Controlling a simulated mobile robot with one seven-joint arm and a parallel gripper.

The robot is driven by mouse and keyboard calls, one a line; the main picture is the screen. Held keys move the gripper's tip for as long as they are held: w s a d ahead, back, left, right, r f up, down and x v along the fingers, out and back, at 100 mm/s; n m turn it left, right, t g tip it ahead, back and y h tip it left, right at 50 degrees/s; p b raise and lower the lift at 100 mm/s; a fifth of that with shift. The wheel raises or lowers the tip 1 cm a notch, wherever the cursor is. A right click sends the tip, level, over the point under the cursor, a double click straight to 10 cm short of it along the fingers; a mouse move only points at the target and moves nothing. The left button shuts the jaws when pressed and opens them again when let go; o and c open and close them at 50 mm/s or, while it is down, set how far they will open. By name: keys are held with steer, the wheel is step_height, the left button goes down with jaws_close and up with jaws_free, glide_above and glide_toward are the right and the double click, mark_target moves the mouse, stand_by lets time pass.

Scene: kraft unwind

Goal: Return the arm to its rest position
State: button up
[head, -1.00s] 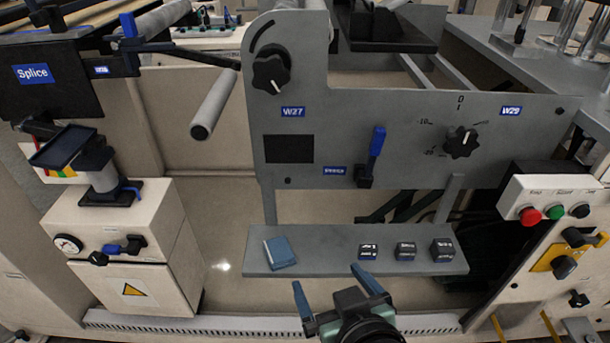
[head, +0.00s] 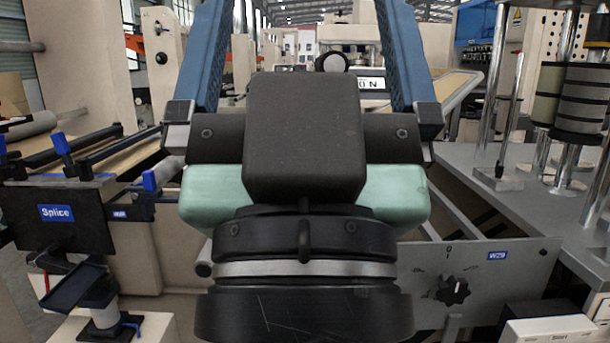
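My gripper (head: 302,45) is raised close in front of the head camera and fills the middle of the view. Its two blue fingers point up and stand wide apart, with nothing held between them. The fingertips reach the top edge of the picture. The black and pale green gripper body hides much of the machine panel behind it. The right part of the grey panel (head: 510,275) shows, with a black knob (head: 452,290) and the W29 label.
The black Splice plate (head: 60,225) and blue-handled levers stand at the left. At the right is a grey bench (head: 500,205) with metal posts and dark rollers (head: 590,100). The machine hall extends behind the gripper.

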step_height(320, 180, up, 20)
steer(key=p, duration=1.7)
steer(key=shift+p, duration=0.4)
